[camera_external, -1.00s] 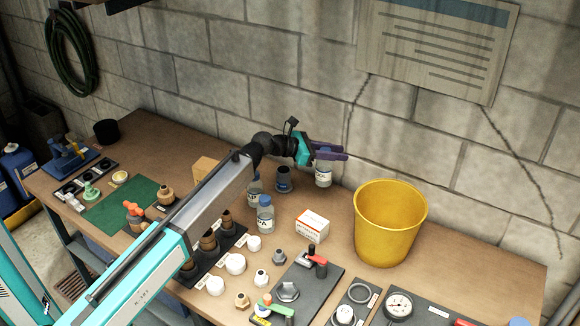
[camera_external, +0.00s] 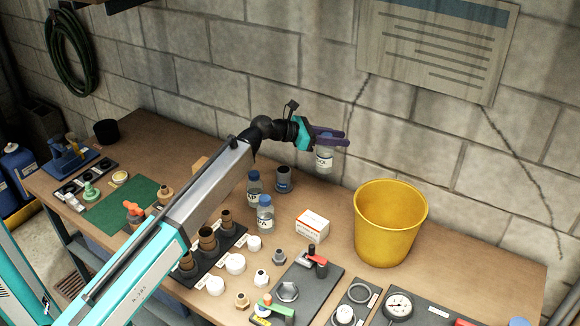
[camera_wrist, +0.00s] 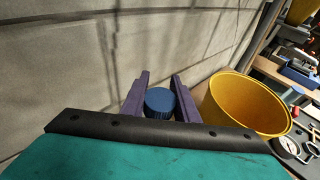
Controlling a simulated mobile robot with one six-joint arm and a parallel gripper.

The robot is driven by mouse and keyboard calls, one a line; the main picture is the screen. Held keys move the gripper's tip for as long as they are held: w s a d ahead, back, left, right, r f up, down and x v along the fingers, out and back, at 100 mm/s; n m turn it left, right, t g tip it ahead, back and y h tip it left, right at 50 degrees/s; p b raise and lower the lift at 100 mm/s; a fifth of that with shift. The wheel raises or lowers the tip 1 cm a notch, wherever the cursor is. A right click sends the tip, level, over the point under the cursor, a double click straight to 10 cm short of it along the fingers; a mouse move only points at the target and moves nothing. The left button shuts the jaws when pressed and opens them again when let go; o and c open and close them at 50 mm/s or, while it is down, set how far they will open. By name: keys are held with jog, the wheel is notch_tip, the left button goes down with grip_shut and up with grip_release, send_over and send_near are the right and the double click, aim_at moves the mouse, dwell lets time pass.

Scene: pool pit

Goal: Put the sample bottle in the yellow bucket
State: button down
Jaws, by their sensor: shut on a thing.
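My gripper (camera_external: 330,138) is shut on a sample bottle (camera_external: 324,158), a small clear bottle with a white label. It hangs upright from the purple fingers, above the back of the bench near the wall. In the wrist view, its blue cap (camera_wrist: 160,101) shows between the two fingers (camera_wrist: 158,92). The yellow bucket (camera_external: 388,225) stands on the bench to the right of and below my gripper, and I see no contents in it. The bucket also shows in the wrist view (camera_wrist: 243,104), right of the fingers.
A white box (camera_external: 312,226) sits left of the bucket. The block wall (camera_external: 290,80) is close behind. Gauges (camera_external: 398,304) lie in front of the bucket.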

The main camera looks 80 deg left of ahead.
notch_tip(320, 180, up, 11)
jog(key=w+d+m+h+p, duration=0.15)
jog(key=w+d, duration=0.25)
jog(key=d, duration=1)
jog(key=w+d+m+h, duration=0.2)
jog(key=w+d, duration=0.2)
jog(key=d, duration=1.1)
jog(key=shift+g+h, duration=0.25)
jog(key=shift+g, duration=0.05)
jog(key=shift+w+d+f, duration=0.15)
jog(key=shift+f, duration=2.5)
notch_tip(320, 180, down, 6)
jog(key=p, duration=0.1)
jog(key=shift+f, duration=0.1)
